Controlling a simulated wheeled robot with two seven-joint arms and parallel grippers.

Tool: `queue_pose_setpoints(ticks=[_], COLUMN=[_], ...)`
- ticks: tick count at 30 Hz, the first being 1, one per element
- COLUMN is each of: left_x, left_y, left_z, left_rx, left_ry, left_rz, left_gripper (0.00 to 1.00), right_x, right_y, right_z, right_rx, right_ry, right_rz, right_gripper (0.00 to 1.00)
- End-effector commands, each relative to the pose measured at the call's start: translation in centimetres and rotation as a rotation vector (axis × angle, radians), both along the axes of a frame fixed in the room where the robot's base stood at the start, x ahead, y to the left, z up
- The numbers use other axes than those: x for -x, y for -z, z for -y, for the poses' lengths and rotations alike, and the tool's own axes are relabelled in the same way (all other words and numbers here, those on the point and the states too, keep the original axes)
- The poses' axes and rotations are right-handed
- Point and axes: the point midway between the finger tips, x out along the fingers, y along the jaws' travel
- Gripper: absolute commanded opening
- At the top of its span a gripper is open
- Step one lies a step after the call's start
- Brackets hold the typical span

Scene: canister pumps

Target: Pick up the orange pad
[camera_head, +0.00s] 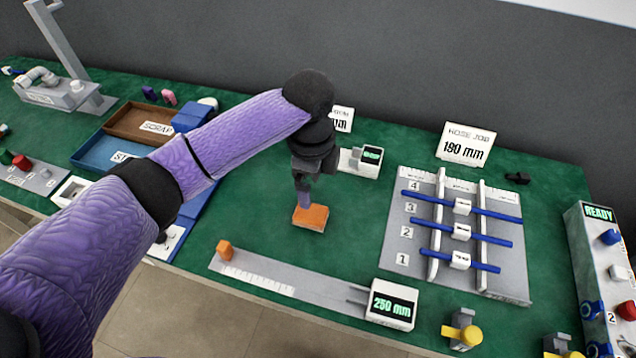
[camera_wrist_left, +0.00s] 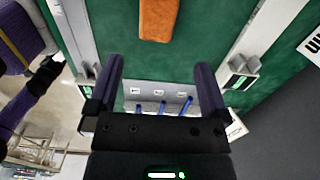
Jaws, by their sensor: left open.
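The orange pad (camera_head: 311,217) lies flat on the green table, near the middle of the head view. My left gripper (camera_head: 305,200) points down just above it and hides part of its far edge. In the left wrist view the orange pad (camera_wrist_left: 157,18) is at the top edge, cut off by the frame. It lies beyond the two spread fingers of my left gripper (camera_wrist_left: 161,65), roughly in line with the gap. The gap between the fingers is empty. A purple and black arm part of mine shows at the left edge of the wrist view; its fingers cannot be made out.
A measuring rail (camera_head: 270,277) with an orange block (camera_head: 225,250) and a 250 mm display (camera_head: 391,305) lies in front. A small device (camera_head: 360,160) stands behind the pad. A hose board (camera_head: 400,250) with blue hoses is right. Bare green table surrounds the pad.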

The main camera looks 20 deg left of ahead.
Motion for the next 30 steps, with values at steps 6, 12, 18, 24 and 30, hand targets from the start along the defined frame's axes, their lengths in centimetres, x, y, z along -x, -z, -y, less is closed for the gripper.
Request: queue_pose_setpoints(ticks=[6,12,18,24,30], left_x=[0.1,0.3,0.6,0.6,0.6], left_y=[2.4,6.0,9.8,9.8,9.7], left_z=[-0.1,-0.2,-0.4,-0.4,-0.4], left_rx=[-0.006,-0.007,-0.006,-0.007,-0.007], left_ry=[0.011,0.01,0.009,0.01,0.01], left_rz=[-0.007,-0.006,-0.006,-0.002,-0.002], left_gripper=[1.0,1.0,1.0,1.0,0.62], right_x=[0.8,2.5,3.1,2.6,2.0], right_y=[1.3,2.8,4.8,4.6,4.7], right_z=[0.2,1.0,1.9,2.1,2.0], right_rx=[0.004,0.017,0.035,0.039,0.036], right_ry=[-0.001,-0.002,-0.001,-0.001,0.0], right_rz=[-0.017,-0.055,-0.075,-0.07,-0.061], right_gripper=[0.73,0.73,0.73,0.73,0.73])
